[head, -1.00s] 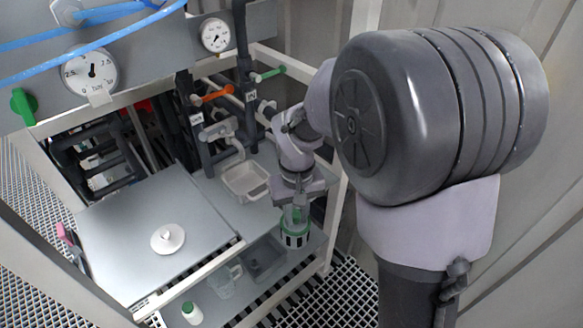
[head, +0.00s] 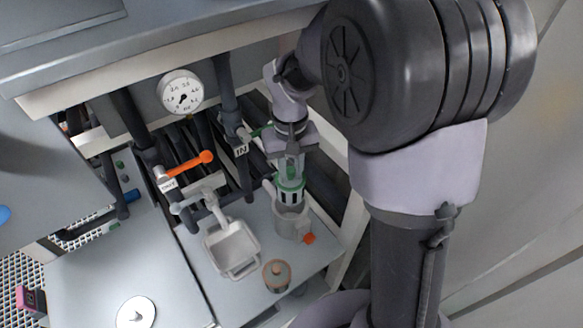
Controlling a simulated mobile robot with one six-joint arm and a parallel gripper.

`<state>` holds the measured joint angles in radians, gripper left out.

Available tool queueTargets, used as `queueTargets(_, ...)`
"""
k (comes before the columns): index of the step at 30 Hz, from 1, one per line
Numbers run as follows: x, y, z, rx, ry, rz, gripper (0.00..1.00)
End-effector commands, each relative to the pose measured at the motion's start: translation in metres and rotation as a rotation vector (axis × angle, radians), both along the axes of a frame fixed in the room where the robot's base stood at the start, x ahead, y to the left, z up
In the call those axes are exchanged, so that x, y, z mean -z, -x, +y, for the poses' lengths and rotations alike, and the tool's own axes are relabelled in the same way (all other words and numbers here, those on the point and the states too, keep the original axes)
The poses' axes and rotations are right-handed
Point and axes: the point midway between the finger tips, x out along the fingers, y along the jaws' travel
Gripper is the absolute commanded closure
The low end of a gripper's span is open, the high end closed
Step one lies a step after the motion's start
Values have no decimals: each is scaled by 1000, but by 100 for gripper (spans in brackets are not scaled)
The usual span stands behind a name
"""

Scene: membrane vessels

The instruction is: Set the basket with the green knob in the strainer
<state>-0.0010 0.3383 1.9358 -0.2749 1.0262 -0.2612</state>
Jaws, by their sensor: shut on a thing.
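The basket (head: 291,196), a dark slotted cylinder with a green rim, hangs upright below my gripper (head: 291,171) at the right of the bench. My gripper is shut on it from above, and the fingers hide most of its knob. The strainer (head: 291,222) is a grey open cylinder with an orange-red part low at its right side. The basket is right above the strainer's mouth. I cannot tell whether its lower end is inside the mouth or just above it.
A white square tray (head: 231,250) stands left of the strainer. Pipes with an orange-handled valve (head: 190,163) and a gauge (head: 181,92) stand behind. A white disc (head: 136,312) lies at lower left.

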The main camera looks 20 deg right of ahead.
Motion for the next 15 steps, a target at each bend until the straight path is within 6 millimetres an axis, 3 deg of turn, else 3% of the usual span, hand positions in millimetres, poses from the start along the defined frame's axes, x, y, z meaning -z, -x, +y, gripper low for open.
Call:
queueTargets(1, -9, -4, 0, 1, 0, -14, 100)
queueTargets(5, -7, -5, -1, 1, 0, -17, 100)
queueTargets(15, 20, -4, 0, 2, 0, -13, 100)
